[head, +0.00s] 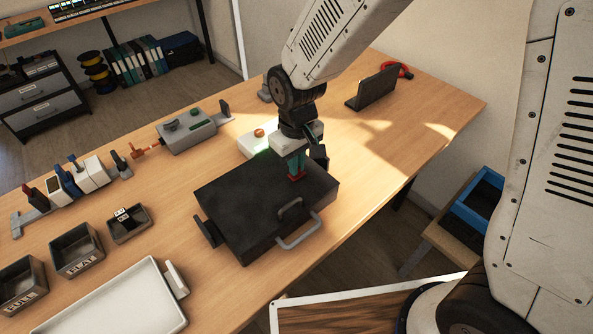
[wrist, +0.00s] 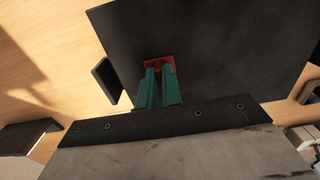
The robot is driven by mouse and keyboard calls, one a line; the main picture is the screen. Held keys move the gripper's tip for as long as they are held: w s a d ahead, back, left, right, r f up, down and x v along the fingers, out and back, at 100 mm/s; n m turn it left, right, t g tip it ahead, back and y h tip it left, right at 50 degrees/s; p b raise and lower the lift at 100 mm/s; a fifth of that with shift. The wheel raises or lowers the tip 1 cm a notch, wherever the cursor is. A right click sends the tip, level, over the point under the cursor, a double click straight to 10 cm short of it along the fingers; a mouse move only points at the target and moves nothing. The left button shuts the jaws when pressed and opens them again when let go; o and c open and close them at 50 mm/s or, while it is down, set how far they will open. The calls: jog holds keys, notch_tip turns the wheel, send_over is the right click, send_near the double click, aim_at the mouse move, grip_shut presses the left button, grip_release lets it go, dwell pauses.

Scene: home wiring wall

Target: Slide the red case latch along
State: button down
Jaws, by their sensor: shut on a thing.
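The black case (head: 262,208) lies flat and closed on the wooden table, with a grey handle (head: 299,231) on its near right side. The red latch (head: 301,177) is on the case's top near the far edge, mostly covered by my fingers. In the wrist view the red latch (wrist: 160,62) shows around the fingertips, on the dark case top (wrist: 220,45). My gripper (head: 297,172) points down with its green fingers shut on the latch. The fingers (wrist: 160,78) also show close together in the wrist view. The latch part between them is hidden.
A white box with an orange knob (head: 259,133) stands just behind the case. A dark upright panel (head: 372,88) and a red coil (head: 402,69) are at the back right. Labelled bins (head: 77,250) and a white tray (head: 115,305) lie left. Table right of the case is clear.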

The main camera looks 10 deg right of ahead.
jog(key=shift+w+d, duration=0.25)
jog(key=shift+d, duration=0.1)
jog(key=shift+w+d, duration=0.5)
jog(key=shift+d, duration=0.25)
jog(key=c, duration=1.5)
grip_release()
notch_tip(320, 180, up, 8)
jog(key=s+d+r+m, duration=0.3)
jog(key=s+d+r, duration=0.3)
jog(key=s+d, duration=0.3)
jog(key=s+d+r+m+t, duration=0.1)
jog(key=s+d+r+m, duration=0.2)
jog(key=s+d+r, duration=0.4)
jog(key=s+d, duration=0.2)
jog(key=s, duration=0.3)
jog(key=shift+d+m, duration=0.3)
